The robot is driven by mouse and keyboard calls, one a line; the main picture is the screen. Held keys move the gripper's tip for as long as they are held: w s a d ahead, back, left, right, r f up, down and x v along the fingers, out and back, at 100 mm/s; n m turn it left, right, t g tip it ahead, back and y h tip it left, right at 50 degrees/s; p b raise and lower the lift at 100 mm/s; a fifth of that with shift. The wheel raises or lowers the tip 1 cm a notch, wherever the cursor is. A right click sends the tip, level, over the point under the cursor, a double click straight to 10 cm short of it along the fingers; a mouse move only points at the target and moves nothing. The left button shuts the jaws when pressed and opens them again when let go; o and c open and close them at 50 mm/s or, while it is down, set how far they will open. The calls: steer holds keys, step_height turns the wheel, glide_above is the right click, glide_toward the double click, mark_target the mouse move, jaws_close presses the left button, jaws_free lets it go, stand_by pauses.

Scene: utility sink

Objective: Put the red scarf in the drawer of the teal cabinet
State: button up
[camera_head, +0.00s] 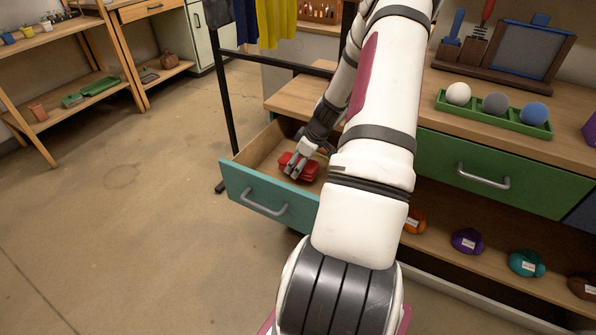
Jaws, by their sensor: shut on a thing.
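The teal cabinet's drawer (268,202) is pulled open, with its teal front and silver handle facing the left front. The red scarf (309,171) is a small folded bundle inside the drawer space, low near the drawer's floor. My gripper (293,169) reaches down into the drawer and is shut on the scarf. I cannot tell whether the scarf touches the drawer's floor. My arm hides the right part of the drawer and much of the cabinet.
A green drawer (484,180) is shut at the right. Above it, a green tray (505,117) holds three balls. Several coloured bundles, one purple (467,240), lie on the lower shelf. A black rack (229,110) with hanging cloths stands behind the drawer. The floor at left is clear.

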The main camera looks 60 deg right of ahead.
steer(key=shift+f, duration=1.35)
steer(key=shift+f, duration=0.1)
steer(key=shift+f+b, duration=0.15)
steer(key=shift+b, duration=0.25)
steer(key=o, duration=1.2)
